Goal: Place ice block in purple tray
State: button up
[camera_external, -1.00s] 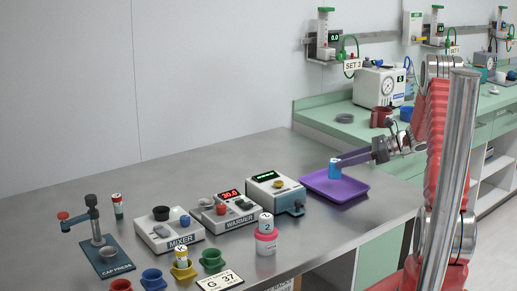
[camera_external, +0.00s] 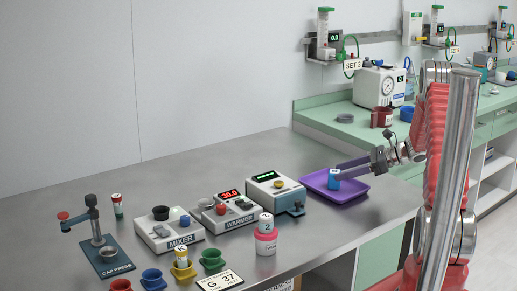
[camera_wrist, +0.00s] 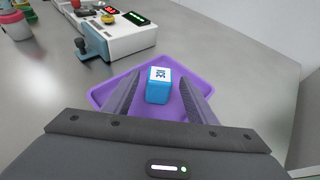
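The ice block (camera_external: 334,181) is a small blue cube with a white, dark-marked top. It sits in the purple tray (camera_external: 353,195), toward its back half in the external view. In the wrist view, the block (camera_wrist: 158,92) stands upright inside the tray (camera_wrist: 101,97). My gripper (camera_wrist: 159,79) has its two dark fingers on either side of the block, with a visible gap on each side. The fingers are open. In the external view my gripper (camera_external: 339,168) reaches in from the right, just above and beside the block.
A device with a green display (camera_external: 275,194) stands close left of the tray. The warmer (camera_external: 228,212), mixer (camera_external: 170,236), cap press (camera_external: 106,262) and several coloured cups stand further left. A pink-based container marked 2 (camera_external: 266,243) stands in front. Bare steel surrounds the tray's front.

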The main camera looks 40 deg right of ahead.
jog(key=shift+r, duration=0.1)
jog(key=v, duration=1.2)
jog(key=shift+a, duration=0.15)
dwell(0.6)
